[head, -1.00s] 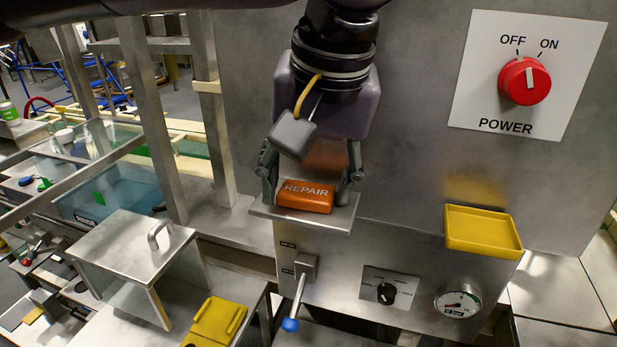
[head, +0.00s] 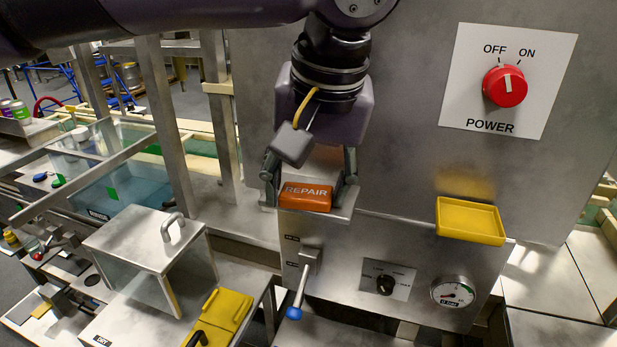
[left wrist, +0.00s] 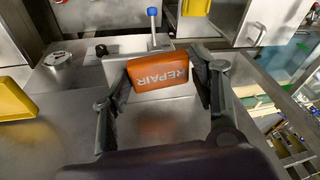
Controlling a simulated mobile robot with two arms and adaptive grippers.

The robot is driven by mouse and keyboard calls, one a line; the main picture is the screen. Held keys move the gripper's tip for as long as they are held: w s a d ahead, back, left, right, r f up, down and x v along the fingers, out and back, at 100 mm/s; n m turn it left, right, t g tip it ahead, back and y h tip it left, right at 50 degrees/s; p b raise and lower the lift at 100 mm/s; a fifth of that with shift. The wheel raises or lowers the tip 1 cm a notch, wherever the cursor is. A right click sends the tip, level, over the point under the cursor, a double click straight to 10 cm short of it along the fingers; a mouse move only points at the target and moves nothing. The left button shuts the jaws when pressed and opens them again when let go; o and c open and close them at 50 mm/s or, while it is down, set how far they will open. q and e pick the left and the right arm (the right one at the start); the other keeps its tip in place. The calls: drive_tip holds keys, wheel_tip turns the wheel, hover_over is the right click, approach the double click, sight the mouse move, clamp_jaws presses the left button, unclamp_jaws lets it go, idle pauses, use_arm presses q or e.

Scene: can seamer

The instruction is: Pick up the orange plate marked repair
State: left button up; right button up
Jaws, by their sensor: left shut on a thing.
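The orange plate marked REPAIR (head: 306,196) is at the small metal ledge (head: 343,207) on the front of the steel machine. My left gripper (head: 310,190) comes down from above with one finger on each side of the plate and is shut on it. In the left wrist view the plate (left wrist: 160,77) lies between the two fingers, its lettering upside down. I cannot tell whether the plate touches the ledge or is slightly clear of it. My right gripper is in neither view.
An empty yellow tray (head: 470,220) projects from the machine at right, below the red power knob (head: 505,86). A blue-tipped lever (head: 302,285), a black selector (head: 385,284) and a gauge (head: 453,291) are below. A clear-sided box with handle (head: 150,245) stands at left.

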use_arm(q)
drive_tip(key=shift+w, duration=0.15)
drive_tip(key=o, duration=0.9)
drive_tip(key=shift+w+f, duration=0.1)
drive_tip(key=shift+w, duration=0.15)
drive_tip(key=shift+c, duration=0.2)
drive_tip(key=o, duration=0.3)
drive_tip(key=shift+s, duration=0.1)
drive_tip(key=shift+o, duration=0.2)
drive_tip(key=v, duration=1.2)
drive_tip(key=shift+c, duration=0.4)
